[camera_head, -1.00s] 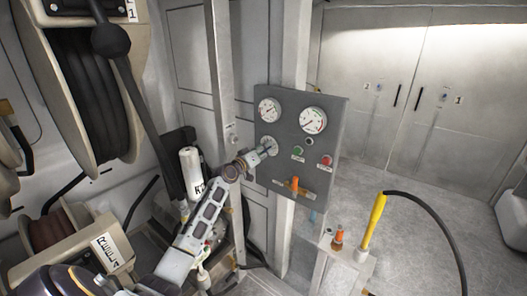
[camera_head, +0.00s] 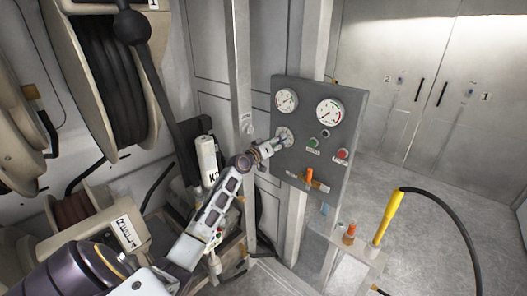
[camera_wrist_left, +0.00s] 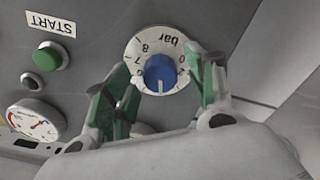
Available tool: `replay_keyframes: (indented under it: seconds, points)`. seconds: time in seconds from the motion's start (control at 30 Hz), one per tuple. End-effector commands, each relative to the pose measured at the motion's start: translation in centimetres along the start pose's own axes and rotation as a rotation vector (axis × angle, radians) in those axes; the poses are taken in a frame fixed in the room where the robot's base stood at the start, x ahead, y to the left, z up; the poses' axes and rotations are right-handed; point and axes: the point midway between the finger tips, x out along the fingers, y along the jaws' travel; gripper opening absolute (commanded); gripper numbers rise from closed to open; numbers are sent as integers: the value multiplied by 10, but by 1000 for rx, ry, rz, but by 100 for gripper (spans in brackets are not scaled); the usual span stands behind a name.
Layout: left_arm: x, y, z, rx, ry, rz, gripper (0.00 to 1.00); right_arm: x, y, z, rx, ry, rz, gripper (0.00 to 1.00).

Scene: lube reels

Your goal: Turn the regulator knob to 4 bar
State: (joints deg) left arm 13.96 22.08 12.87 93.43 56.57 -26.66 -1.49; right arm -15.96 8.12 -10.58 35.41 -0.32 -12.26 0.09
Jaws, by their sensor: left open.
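The regulator knob (camera_wrist_left: 160,70) is blue with a white mark that points to the bottom of the left wrist view. Around it is a white dial plate (camera_wrist_left: 147,44) lettered "bar", with 0, 7 and 8 legible, upside down; my fingers and the knob hide some of the scale. My left gripper (camera_wrist_left: 167,80) is open, with one green-padded finger on each side of the knob. I cannot tell whether either finger touches it. In the head view my left gripper (camera_head: 274,147) is at the dial on the grey panel (camera_head: 345,120) and covers the knob. My right gripper is not shown.
The panel carries two gauges (camera_head: 329,112), a green START button (camera_wrist_left: 48,57), a red button (camera_head: 343,154) and an orange-handled valve (camera_head: 309,175). A yellow nozzle (camera_head: 388,218) with black hose stands at lower right. Hose reels (camera_head: 108,80) crowd the left.

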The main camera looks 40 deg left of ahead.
Motion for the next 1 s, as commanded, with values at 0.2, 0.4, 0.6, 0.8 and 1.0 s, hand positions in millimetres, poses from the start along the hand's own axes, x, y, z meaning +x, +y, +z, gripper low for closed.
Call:
replay_keyframes:
  seconds: [0.2,0.4,0.6,0.8,1.0]
  points:
    - [-15,-1,1,1,-1,-1,56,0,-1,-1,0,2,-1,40]
    - [-31,0,1,1,-1,-1,56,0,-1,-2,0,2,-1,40]
    - [-47,-1,0,1,-1,-1,56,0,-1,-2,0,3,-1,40]
    - [-63,-1,0,2,-1,-1,56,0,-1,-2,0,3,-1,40]
    - [-79,-1,0,1,-1,-1,56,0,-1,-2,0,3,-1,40]
